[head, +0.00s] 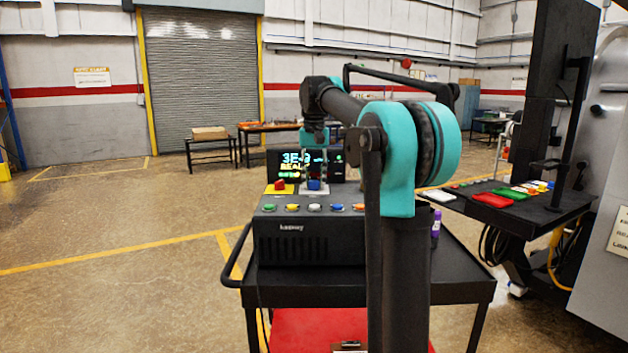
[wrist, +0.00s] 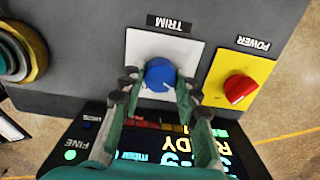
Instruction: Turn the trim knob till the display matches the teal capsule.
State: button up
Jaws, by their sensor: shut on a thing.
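The blue trim knob (wrist: 160,74) sits on a white plate marked TRIM (wrist: 135,45), with a light pointer mark on its face. My gripper (wrist: 160,82) has one finger on each side of the knob and is shut on it. In the head view my gripper (head: 315,172) reaches down to the console's top, over the knob (head: 314,184). The display (wrist: 212,148) is upside down in the wrist view, with FINE at one end. I cannot make out a teal capsule.
A red power knob (wrist: 238,88) on a yellow plate is close beside my gripper. Several coloured buttons line the front of the console (head: 310,240), on a black cart (head: 455,285). A side table (head: 520,215) with coloured trays stands right.

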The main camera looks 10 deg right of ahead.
aim_at(314, 182)
jog(key=o, duration=1.2)
jog(key=shift+c, duration=0.2)
notch_tip(314, 182, up, 12)
